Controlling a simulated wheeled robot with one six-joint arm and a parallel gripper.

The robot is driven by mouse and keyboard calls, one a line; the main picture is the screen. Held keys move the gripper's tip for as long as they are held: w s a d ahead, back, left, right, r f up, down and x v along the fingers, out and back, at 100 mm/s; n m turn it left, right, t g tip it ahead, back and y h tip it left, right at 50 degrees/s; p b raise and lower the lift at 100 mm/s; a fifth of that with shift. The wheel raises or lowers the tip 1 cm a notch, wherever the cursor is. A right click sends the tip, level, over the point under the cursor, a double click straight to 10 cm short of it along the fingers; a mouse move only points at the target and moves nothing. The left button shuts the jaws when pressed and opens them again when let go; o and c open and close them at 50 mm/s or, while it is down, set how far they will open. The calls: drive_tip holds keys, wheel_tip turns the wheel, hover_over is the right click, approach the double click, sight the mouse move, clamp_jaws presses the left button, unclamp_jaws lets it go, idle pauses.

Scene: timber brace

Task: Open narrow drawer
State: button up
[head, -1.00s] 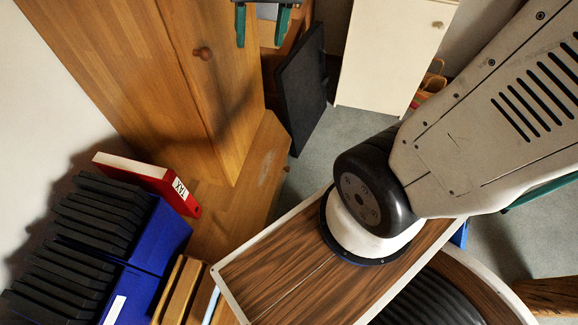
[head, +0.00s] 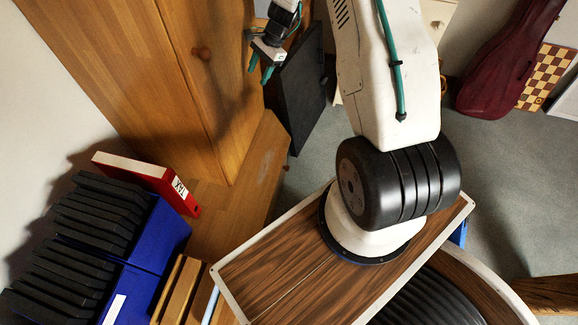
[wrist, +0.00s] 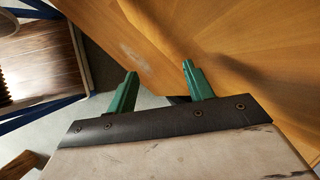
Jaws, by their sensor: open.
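I cannot tell for sure whether this front is the narrow drawer. My gripper (head: 260,74) is to the right of the knob, apart from it, with its green fingers pointing down. In the wrist view the two green fingers of my gripper (wrist: 158,85) are spread with nothing between them. A wooden surface (wrist: 230,40) fills the upper right of that view, and no knob shows there.
A red binder (head: 150,180) and blue boxes with black folders (head: 115,240) stand at the lower left. A dark panel (head: 303,85) leans behind my gripper. A dark red instrument case (head: 510,60) and a chessboard (head: 547,75) are at the upper right.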

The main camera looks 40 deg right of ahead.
drive_tip(key=d+f+m, duration=0.4)
drive_tip(key=f, duration=1.1)
drive_tip(key=m, duration=0.8)
approach(289, 167)
drive_tip(key=x, duration=0.9)
drive_tip(key=shift+w+a+f, duration=0.15)
drive_tip(key=shift+w+f, duration=0.1)
drive_tip(key=shift+s, duration=0.1)
clamp_jaws()
